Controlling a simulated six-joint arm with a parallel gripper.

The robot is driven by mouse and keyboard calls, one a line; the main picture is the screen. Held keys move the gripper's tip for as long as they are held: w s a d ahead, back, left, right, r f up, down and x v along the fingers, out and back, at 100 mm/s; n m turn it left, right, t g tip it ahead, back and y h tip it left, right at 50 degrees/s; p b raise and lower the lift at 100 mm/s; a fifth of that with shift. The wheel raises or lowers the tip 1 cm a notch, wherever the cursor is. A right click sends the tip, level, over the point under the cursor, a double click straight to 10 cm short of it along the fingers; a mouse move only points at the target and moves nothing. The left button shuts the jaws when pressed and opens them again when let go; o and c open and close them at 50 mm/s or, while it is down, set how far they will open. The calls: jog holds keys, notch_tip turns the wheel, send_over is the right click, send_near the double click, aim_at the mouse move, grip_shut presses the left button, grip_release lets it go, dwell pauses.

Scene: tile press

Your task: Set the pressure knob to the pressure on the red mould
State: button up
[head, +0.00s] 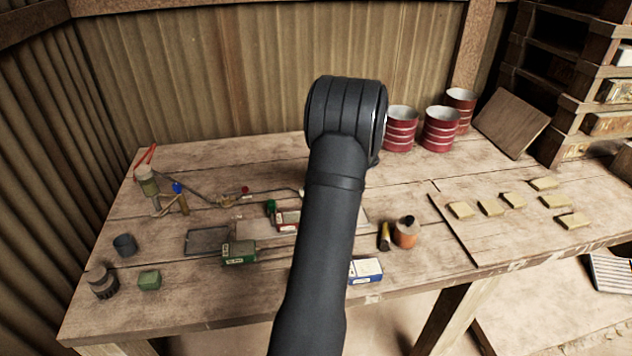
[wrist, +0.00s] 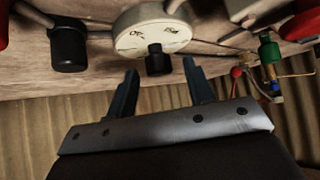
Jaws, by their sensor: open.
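The likely pressure knob (wrist: 157,61) is a small black knob at the edge of a round white dial (wrist: 150,28) with dark marks too small to read. In the wrist view it appears in line with the gap between the fingers of my gripper (wrist: 160,72), which is open and empty. I cannot tell whether either finger touches it. In the head view my arm hides the gripper and dial. What seems to be the red mould (head: 288,219) is a red block with a pale label, partly hidden by my arm. Its writing is unreadable.
A green labelled block (head: 238,253) and a blue-and-white one (head: 366,270) lie near the front edge. A dark cylinder (wrist: 68,45) is left of the dial. A green-and-brass fitting (wrist: 269,52) is to its right. Red cans (head: 440,130) stand at the back right. Yellow tiles (head: 490,207) lie right.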

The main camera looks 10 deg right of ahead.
jog(key=c, duration=1)
jog(key=m+h, duration=0.1)
jog(key=m, duration=0.1)
jog(key=m+t+h, duration=0.1)
jog(key=m, duration=0.1)
jog(key=m+t+h, duration=0.1)
jog(key=h, duration=0.1)
jog(key=shift+s+a+m, duration=0.15)
jog(key=shift+a+m, duration=0.15)
jog(key=shift+m, duration=0.1)
jog(key=m+h, duration=0.3)
jog(key=m, duration=0.1)
jog(key=shift+a+t, duration=0.15)
jog(key=shift+t, duration=0.15)
jog(key=shift+m+h, duration=0.5)
jog(key=shift+m, duration=0.1)
jog(key=o, duration=1)
